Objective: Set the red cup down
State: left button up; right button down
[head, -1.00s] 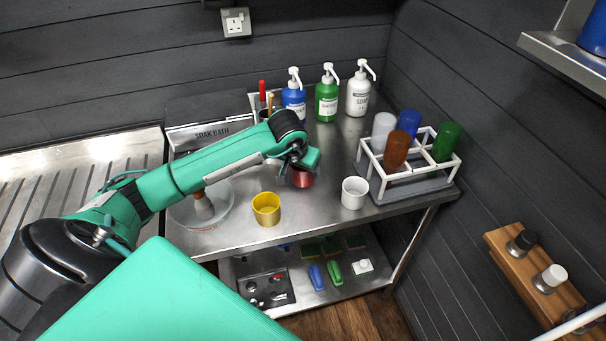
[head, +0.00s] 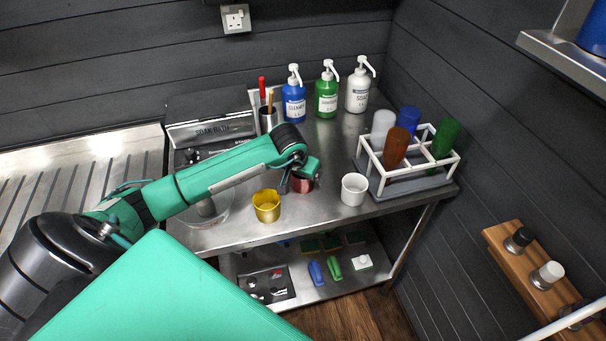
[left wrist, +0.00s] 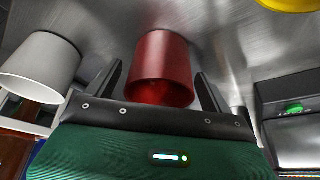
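The red cup (head: 303,186) is on the steel table (head: 335,213), between the yellow cup (head: 267,207) and the white cup (head: 354,189). It is partly hidden by my left gripper (head: 300,179) in the head view. In the left wrist view the red cup (left wrist: 162,68) is between the two fingers of my left gripper (left wrist: 160,82), with a narrow gap on each side. That gripper is open around the cup. The cup looks upright on the steel. My right gripper is in neither view.
A white rack (head: 412,183) with coloured tubes stands at the right. Pump bottles (head: 326,98) stand at the back. A clear bowl (head: 205,215) is under my left arm. The steel is bare in front of the white cup.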

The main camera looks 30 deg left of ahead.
pick_arm(q)
jog(key=shift+r, duration=0.2)
jog(key=shift+s+r, duration=0.1)
jog(key=shift+r, duration=0.2)
jog(key=b+v, duration=0.2)
jog(key=v, duration=0.9)
jog(key=shift+b, duration=0.3)
jog(key=shift+s, duration=0.15)
